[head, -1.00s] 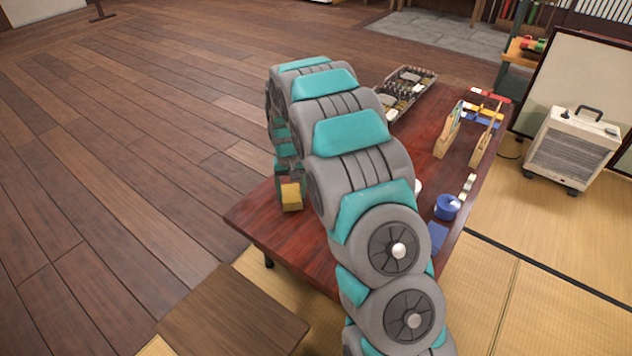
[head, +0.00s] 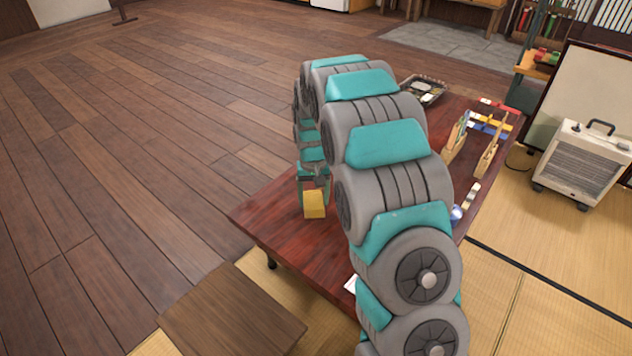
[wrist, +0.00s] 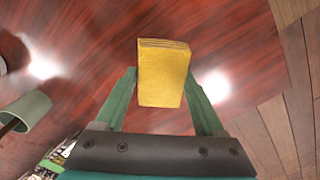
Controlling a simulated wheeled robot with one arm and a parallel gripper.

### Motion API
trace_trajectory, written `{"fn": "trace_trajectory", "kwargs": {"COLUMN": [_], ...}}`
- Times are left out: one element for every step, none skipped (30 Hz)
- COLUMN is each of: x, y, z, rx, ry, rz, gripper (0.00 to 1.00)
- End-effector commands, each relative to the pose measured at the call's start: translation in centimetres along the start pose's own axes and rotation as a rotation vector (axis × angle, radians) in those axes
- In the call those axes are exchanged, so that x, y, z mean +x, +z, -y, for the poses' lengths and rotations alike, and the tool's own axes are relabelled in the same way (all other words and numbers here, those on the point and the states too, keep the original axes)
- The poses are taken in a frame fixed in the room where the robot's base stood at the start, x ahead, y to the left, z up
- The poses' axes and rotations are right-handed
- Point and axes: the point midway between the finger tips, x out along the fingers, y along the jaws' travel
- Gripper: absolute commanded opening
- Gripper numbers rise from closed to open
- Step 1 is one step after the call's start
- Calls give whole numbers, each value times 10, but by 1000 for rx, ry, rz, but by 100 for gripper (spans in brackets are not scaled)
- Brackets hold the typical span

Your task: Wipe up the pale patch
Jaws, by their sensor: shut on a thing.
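My gripper (head: 314,188) is shut on a yellow sponge-like block (head: 314,205), near the left end of the dark red table (head: 272,222). In the wrist view the block (wrist: 164,75) sits between the two green fingers of my gripper (wrist: 163,88). I cannot tell whether the block touches the tabletop. I cannot make out the pale patch for certain. Bright spots on the table in the wrist view look like reflected light. A small white thing (head: 351,284) shows at the table's front edge, partly hidden by my arm.
A green cup (wrist: 24,113) lies left in the wrist view. A dark tray (head: 424,88) stands at the table's far end, with wooden racks (head: 488,158) on the right side. A low wooden board or seat (head: 232,318) is in front. My arm hides the table's middle.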

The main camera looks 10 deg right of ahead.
Motion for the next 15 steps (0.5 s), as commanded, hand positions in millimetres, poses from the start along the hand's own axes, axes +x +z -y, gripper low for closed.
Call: {"fn": "trace_trajectory", "kwargs": {"x": [-5,-8,-11,-14,-17,-20,-23,-26,-30,-32,-35,-39,-42,-45,-48], "y": [1,1,1,2,2,2,3,3,3,4,4,5,5,6,7], "z": [0,0,0,-1,-1,-1,-1,-1,-1,-1,-1,-2,-2,-2,-2], "rx": [0,0,0,0,0,0,0,0,-1,-1,-1,-1,-1,-1,-1], "ry": [0,0,0,0,0,0,0,-1,-1,-1,-1,-1,-1,-1,-1], "rz": [0,0,-1,-1,-1,-2,-2,-3,-3,-3,-4,-3,-3,-3,-3], "gripper": [19,19,19,19,19,19,19,19,19,19,19,19,19,19,19]}}
